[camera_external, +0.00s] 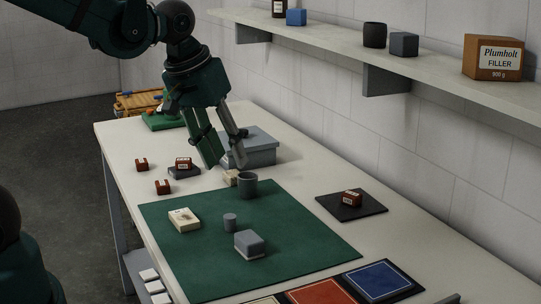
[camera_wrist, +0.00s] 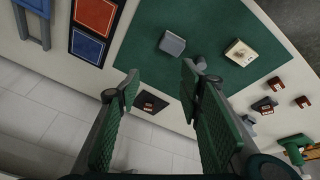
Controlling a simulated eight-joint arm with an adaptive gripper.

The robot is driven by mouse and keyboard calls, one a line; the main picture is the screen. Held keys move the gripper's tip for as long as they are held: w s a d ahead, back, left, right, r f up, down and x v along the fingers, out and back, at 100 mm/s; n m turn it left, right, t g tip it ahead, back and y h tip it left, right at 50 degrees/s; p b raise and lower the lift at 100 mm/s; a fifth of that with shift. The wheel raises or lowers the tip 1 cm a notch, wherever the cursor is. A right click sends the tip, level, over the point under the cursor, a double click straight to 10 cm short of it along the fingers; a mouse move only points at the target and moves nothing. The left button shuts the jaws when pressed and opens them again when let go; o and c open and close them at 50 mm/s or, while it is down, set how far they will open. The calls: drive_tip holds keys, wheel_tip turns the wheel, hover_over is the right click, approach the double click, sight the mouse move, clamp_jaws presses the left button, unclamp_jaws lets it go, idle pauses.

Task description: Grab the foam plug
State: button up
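A small grey cylinder (camera_external: 230,221), which looks like the foam plug, stands upright on the green mat (camera_external: 300,235). It stands between a cream block (camera_external: 184,219) and a grey block (camera_external: 249,245). In the wrist view the cylinder (camera_wrist: 201,62) is partly hidden by a finger; the grey block (camera_wrist: 172,43) and cream block (camera_wrist: 241,52) show clearly. My gripper (camera_external: 226,163) is open and empty, its fingers apart, above the far part of the table, away from the cylinder. The open fingers also show in the wrist view (camera_wrist: 158,75).
A dark grey cup (camera_external: 247,187) stands at the mat's far edge, close to my fingers. A grey box (camera_external: 262,149) is behind them. Small red-brown blocks (camera_external: 162,187) stand at left. A dark pad (camera_external: 330,206) holds another at right. A shelf (camera_external: 340,48) runs along the wall.

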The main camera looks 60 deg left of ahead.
drive_tip(key=w+a+f+n+g, duration=0.2)
drive_tip(key=w+a+f+n, duration=0.25)
drive_tip(key=a+f, duration=0.2)
drive_tip(key=n+g+p, duration=0.1)
drive_tip(key=n+g, duration=0.1)
drive_tip(key=n, duration=0.2)
approach(230, 216)
drive_tip(key=shift+w+f+h, duration=0.15)
drive_tip(key=shift+w+h, duration=0.1)
drive_tip(key=shift+h, duration=0.15)
drive_tip(key=shift+a+f, duration=0.2)
drive_tip(key=shift+f, duration=0.1)
drive_tip(key=shift+f, duration=1.3)
drive_tip(key=shift+f, duration=0.15)
drive_tip(key=shift+s+a+f, duration=0.1)
drive_tip(key=shift+f, duration=1.1)
drive_tip(key=shift+s+f, duration=0.1)
drive_tip(key=shift+f, duration=1.15)
drive_tip(key=c, duration=0.7)
